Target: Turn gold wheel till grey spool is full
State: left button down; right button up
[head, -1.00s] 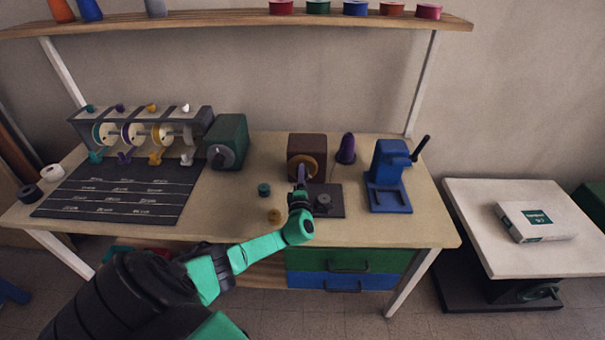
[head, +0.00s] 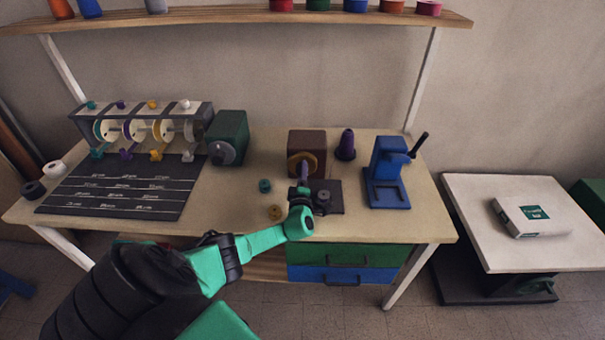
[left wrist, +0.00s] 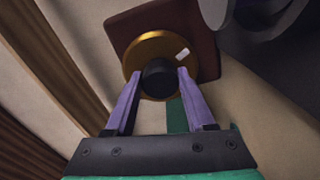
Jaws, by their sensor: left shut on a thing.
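The gold wheel (head: 293,159) is on the front of a brown box (head: 308,139). In the left wrist view the gold wheel (left wrist: 137,57) has a dark round hub (left wrist: 158,78) and a white mark near its rim. My left gripper (head: 304,168) reaches the wheel from the front. Its purple fingers (left wrist: 157,75) are shut on the dark hub, one on either side. My right gripper is not in view.
A blue press (head: 388,172) with a black lever stands right of the box, and a purple cone (head: 345,144) behind. A green box (head: 229,138) and a spool rack (head: 140,125) are at left. Small teal (head: 265,185) and gold (head: 275,212) pieces lie near my arm.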

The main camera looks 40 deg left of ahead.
pick_arm(q)
jog(key=shift+c, duration=1.3)
grip_release()
jog(key=shift+s, duration=0.1)
jog(key=shift+s+d, duration=0.2)
jog(key=shift+d, duration=0.05)
jog(key=p+v, duration=0.2)
jog(key=v, duration=0.3)
jog(key=shift+s+d, duration=0.1)
jog(key=shift+s, duration=0.1)
jog(key=v, duration=0.8)
jog(key=shift+s+d+p, duration=0.15)
jog(key=shift+d+p, duration=0.05)
jog(key=shift+p, duration=0.15)
jog(key=shift+f, duration=0.1)
